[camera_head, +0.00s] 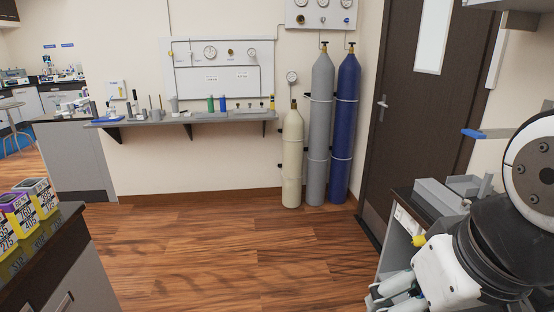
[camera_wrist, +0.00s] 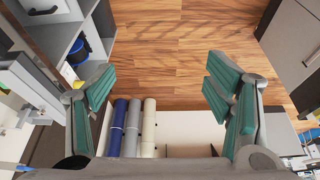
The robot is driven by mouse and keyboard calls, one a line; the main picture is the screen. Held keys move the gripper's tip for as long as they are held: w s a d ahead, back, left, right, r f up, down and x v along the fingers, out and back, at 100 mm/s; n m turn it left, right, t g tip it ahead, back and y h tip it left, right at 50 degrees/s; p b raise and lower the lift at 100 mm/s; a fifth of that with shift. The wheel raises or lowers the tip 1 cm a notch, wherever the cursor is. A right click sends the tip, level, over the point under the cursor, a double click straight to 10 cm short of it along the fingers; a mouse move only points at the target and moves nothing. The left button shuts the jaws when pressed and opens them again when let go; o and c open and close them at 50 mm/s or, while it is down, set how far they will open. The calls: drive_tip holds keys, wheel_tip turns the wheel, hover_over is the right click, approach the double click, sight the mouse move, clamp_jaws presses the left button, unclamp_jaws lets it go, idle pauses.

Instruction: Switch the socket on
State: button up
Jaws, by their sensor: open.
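I cannot pick out the socket for certain in either view. A small white plate (camera_head: 117,90) on the far left wall in the head view may be a socket or switch, but it is too small to tell. My gripper (camera_wrist: 160,74) shows in the wrist view with its green-padded fingers wide apart and nothing between them. It is over open floor and touches nothing that I can see.
Blue (camera_head: 346,125), grey (camera_head: 321,125) and cream (camera_head: 292,155) gas cylinders stand by the back wall, left of a dark door (camera_head: 412,110). A narrow shelf (camera_head: 215,117) holds small items. A counter (camera_head: 60,235) with labelled boxes is at left. The wooden floor (camera_head: 225,240) between is clear.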

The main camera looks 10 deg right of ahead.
drive_tip(key=shift+w+d+f, duration=0.1)
drive_tip(key=c, duration=0.4)
drive_tip(key=shift+n+g+h, duration=0.4)
drive_tip(key=shift+g+h, duration=0.1)
drive_tip(key=shift+g, duration=0.2)
drive_tip(key=w+d+f+b, duration=0.1)
drive_tip(key=w+d+f, duration=0.1)
drive_tip(key=shift+w+d+f+b, duration=0.15)
drive_tip(key=shift+w+f+b, duration=0.15)
drive_tip(key=shift+w+b, duration=0.1)
clamp_jaws()
drive_tip(key=w+d+f+n+h+b, duration=0.4)
drive_tip(key=w+d+f+n+h, duration=0.1)
drive_tip(key=w+f, duration=0.5)
drive_tip(key=w+d+f+n+g+h+b, duration=0.1)
drive_tip(key=w+d+f+n+h+b, duration=0.4)
drive_tip(key=w+d+f, duration=0.3)
drive_tip(key=w+d+f+n+g+h+b, duration=0.1)
drive_tip(key=w+d+f+n+h+b, duration=0.3)
drive_tip(key=w+f, duration=0.9)
drive_tip(key=d+n+h, duration=0.1)
drive_tip(key=d+n, duration=0.2)
drive_tip(key=shift+w+d+n+h+b, duration=0.15)
drive_tip(key=shift+w+n+h+b, duration=0.15)
drive_tip(key=shift+w, duration=0.05)
